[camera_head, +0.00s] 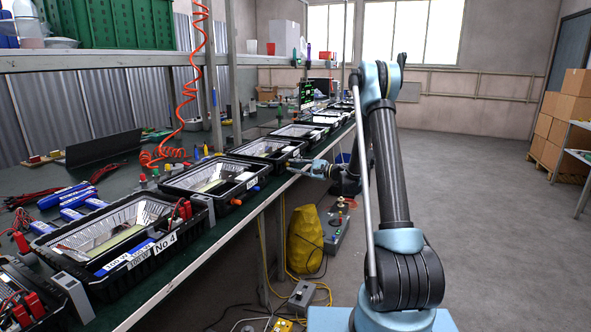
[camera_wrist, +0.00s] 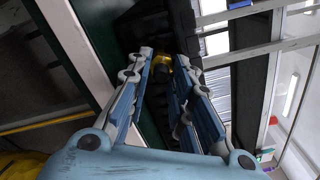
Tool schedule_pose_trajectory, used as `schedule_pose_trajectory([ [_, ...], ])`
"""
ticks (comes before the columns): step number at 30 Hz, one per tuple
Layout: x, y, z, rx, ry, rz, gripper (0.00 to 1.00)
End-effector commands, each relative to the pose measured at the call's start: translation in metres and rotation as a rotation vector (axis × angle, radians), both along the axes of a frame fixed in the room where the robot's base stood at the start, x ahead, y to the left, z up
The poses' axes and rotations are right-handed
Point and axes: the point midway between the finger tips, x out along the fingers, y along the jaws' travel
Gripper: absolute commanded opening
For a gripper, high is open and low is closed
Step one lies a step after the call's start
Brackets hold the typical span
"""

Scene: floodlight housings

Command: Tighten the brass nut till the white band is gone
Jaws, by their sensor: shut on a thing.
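My gripper (camera_wrist: 164,62) shows large in the wrist view, its two blue-grey fingers reaching up to the brass nut (camera_wrist: 162,60). The fingertips lie on either side of the nut and are shut on it. The nut sits against the dark side of a black housing. No white band can be made out beside the nut; the fingertips and shadow cover much of that spot. In the head view my gripper (camera_head: 300,165) is at the front edge of a black floodlight housing (camera_head: 262,150) on the bench, and the nut is too small to tell there.
More open black housings stand in a row along the green bench (camera_head: 180,262), one labelled No 4 (camera_head: 120,240). An orange coiled hose (camera_head: 190,95) hangs over the bench. A yellow bag (camera_head: 304,240) and cables lie on the floor below. The floor to the right is clear.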

Motion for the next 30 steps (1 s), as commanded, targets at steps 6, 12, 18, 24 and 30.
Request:
schedule_pose_trajectory([
  [6,0.0002,-0.0007,-0.0025,0.066,0.193,-0.002,0.0],
  [12,-0.0008,-0.0001,-0.0031,0.131,0.371,-0.002,0.0],
  [18,-0.0018,0.0004,-0.0036,0.196,0.549,-0.001,0.0],
  [24,-0.0026,0.001,-0.0037,0.255,0.711,-0.001,0.0],
  [30,-0.0033,0.0014,-0.0037,0.302,0.839,-0.001,0.0],
])
